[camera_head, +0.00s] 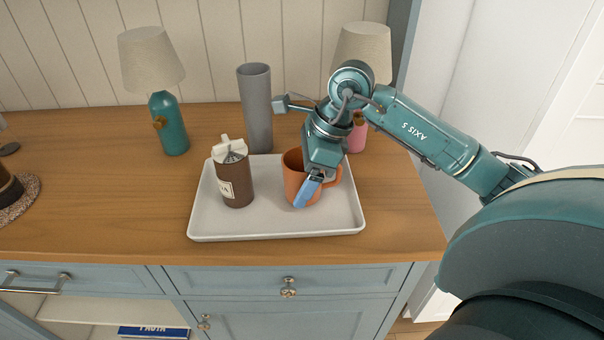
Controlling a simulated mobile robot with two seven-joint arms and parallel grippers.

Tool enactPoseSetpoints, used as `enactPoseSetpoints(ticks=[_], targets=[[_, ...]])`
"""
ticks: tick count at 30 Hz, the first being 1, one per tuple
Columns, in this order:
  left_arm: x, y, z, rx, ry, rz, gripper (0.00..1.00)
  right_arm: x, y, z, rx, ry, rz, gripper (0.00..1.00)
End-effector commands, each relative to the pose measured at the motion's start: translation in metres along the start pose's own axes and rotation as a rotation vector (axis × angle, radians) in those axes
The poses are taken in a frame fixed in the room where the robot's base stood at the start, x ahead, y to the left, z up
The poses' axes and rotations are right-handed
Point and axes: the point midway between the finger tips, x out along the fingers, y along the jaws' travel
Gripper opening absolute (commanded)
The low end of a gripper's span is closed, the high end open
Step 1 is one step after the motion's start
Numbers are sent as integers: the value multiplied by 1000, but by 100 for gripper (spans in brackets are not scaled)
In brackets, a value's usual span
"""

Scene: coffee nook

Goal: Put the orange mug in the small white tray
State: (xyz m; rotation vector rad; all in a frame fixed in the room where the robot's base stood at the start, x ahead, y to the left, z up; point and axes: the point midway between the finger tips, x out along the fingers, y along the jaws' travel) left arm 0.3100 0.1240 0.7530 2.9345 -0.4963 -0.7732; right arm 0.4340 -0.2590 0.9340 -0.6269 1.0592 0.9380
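The orange mug (293,171) stands upright in the white tray (275,229) on the wooden counter, right of the tray's middle. My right gripper (306,190) reaches down over the mug from the right. One blue fingertip shows in front of the mug's outer side; the other finger is hidden, so I cannot tell whether the gripper grasps the wall. Part of the mug's rim and its right side are behind the gripper. My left gripper is not in view.
A brown canister (236,181) stands in the tray left of the mug. A grey vase (257,110), a teal lamp (168,125) and a pink-based lamp (362,45) stand behind. A woven mat (25,205) lies at the left. The counter (120,205) between is clear.

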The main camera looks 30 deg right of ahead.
Motion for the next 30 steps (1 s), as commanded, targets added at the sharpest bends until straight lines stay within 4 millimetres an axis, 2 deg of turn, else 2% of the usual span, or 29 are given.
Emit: enactPoseSetpoints(ticks=[3, 10, 14, 17, 24, 30], targets=[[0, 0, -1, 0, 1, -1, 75, 0, 0, 0, 0, 0, 0, 88], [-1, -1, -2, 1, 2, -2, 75, -1, 0, 0, 0, 0, 0, 88], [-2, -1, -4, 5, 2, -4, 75, -8, -1, 1, 0, -1, -3, 88], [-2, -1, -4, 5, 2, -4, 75, -24, -1, 1, 1, -1, -5, 88], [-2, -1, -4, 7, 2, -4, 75, -78, -1, 1, 0, 0, -5, 88], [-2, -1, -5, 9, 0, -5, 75, -110, -1, 1, 2, -1, -3, 88]])
